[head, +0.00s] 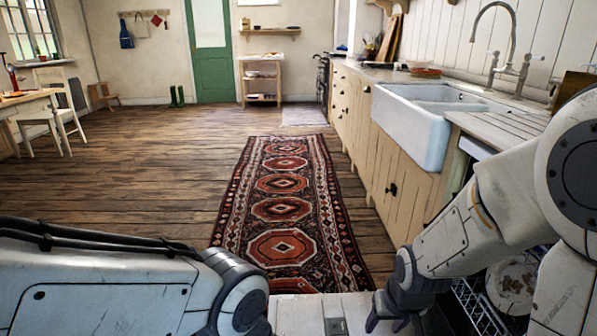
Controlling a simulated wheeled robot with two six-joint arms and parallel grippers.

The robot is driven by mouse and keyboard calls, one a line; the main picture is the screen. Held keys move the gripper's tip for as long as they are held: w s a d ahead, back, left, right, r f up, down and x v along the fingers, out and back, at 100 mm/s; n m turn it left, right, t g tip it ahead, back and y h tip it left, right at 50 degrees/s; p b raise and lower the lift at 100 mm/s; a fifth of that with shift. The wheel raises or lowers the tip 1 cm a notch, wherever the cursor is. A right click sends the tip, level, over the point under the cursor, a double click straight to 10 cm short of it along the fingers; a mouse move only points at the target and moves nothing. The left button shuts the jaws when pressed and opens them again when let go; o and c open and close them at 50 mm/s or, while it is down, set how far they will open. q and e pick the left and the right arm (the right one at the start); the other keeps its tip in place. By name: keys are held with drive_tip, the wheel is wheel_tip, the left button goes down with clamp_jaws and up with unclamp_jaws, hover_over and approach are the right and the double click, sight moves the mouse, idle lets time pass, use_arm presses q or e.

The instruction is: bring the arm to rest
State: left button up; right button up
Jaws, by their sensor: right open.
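My right arm comes in from the right edge and bends down toward the bottom of the head view. Its gripper (386,323) is at the bottom edge, partly cut off, and it is open. I see nothing between its fingers. My left arm fills the lower left corner, and its gripper is out of view.
A rack (470,305) with a patterned plate (515,283) is below my right arm, under the counter. A white sink (422,128) and wooden cabinets (385,170) line the right. A red runner rug (283,185) lies on open floor ahead. A table (25,100) stands left.

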drive_tip(key=s+a+r+n+g, duration=0.2)
drive_tip(key=s+a+r+n, duration=0.2)
drive_tip(key=s+a, duration=0.3)
drive_tip(key=s+a+r+n+g, duration=0.1)
drive_tip(key=s+a+r+n, duration=0.35)
drive_tip(key=s, duration=0.45)
wheel_tip(320, 180, up, 31)
drive_tip(key=m+p, duration=0.1)
drive_tip(key=p, duration=3)
drive_tip(key=shift+s+a+y+p, duration=0.25)
drive_tip(key=shift+a+y+p, duration=0.15)
